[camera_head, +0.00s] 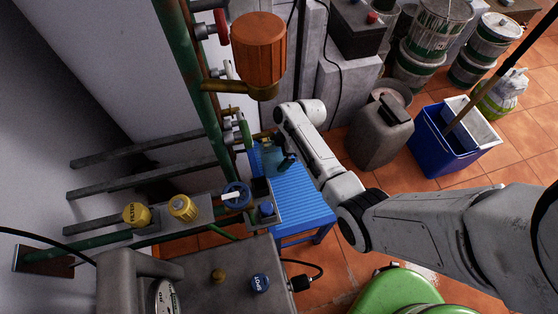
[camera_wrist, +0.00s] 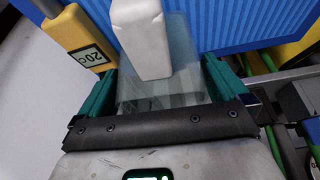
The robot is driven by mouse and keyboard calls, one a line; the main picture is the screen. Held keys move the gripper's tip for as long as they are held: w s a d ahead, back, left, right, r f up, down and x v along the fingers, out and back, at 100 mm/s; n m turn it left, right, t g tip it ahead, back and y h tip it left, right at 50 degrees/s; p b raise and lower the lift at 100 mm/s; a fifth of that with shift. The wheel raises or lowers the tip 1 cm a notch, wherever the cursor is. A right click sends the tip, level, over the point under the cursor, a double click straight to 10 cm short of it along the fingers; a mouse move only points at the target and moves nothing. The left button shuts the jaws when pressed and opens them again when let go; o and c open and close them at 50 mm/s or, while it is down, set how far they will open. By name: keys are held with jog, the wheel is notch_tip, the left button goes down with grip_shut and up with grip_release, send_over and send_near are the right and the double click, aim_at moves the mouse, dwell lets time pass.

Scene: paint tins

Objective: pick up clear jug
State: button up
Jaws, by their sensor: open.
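The clear jug (camera_wrist: 185,70) is see-through and lies between the two teal fingers of my gripper (camera_wrist: 160,78) in the wrist view. A plain white block-like part (camera_wrist: 142,40) covers part of it; I cannot tell whether it belongs to the jug. My gripper is open, with a finger on either side of the jug; whether they touch it is unclear. In the head view my gripper (camera_head: 286,160) is low over the blue ribbed stool (camera_head: 300,200), and the jug (camera_head: 272,158) shows only faintly beside it.
Pipes with valves and a copper-coloured vessel (camera_head: 259,45) stand close to the left of my gripper. A yellow device (camera_wrist: 78,35) is left of the jug. A grey canister (camera_head: 378,135), a blue bucket (camera_head: 440,145) and paint tins (camera_head: 435,30) stand to the right.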

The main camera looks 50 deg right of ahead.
jog(key=shift+x, duration=1.3)
jog(key=shift+c, duration=0.4)
jog(key=c, duration=0.9)
